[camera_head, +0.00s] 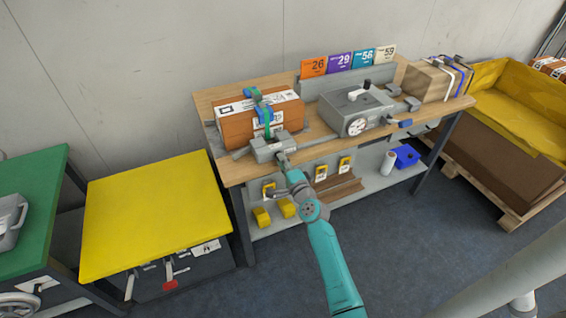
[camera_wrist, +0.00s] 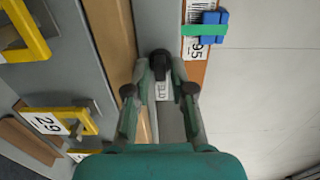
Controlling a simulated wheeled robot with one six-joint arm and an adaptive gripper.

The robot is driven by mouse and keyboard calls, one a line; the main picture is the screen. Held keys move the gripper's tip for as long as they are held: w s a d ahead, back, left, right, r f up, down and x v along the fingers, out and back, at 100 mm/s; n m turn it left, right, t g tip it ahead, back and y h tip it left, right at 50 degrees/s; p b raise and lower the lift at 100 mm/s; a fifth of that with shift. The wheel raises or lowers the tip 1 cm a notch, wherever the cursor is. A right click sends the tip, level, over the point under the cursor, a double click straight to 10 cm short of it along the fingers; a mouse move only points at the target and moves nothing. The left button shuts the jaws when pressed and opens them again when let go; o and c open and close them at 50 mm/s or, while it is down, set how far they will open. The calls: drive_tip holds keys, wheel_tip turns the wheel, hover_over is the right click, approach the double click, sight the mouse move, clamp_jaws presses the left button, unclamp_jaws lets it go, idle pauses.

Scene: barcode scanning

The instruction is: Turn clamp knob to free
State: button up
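The clamp (camera_head: 262,151) is a grey block at the front left of the wooden bench, in front of a brown strapped box. In the wrist view its black knob (camera_wrist: 160,63) stands above a small white label (camera_wrist: 163,91), whose lettering I cannot read surely. My gripper (camera_head: 282,157) is at the clamp's front side. In the wrist view my gripper (camera_wrist: 161,68) has one finger on each side of the knob, with its tips very near it. I cannot tell whether they touch it. My gripper hides the knob in the head view.
The brown box (camera_head: 237,128) has a green strap with blue buckles. A grey machine (camera_head: 357,108) with a dial stands to its right. Yellow-handled items (camera_head: 320,172) hang below the bench's front edge. A yellow-topped table (camera_head: 150,210) stands at left; floor at the bench's front is clear.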

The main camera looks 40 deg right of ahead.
clamp_jaws()
drive_tip(key=shift+n, duration=0.3)
drive_tip(key=n, duration=1.7)
drive_tip(key=shift+f+n, duration=0.1)
drive_tip(key=shift+n, duration=0.2)
idle(0.5)
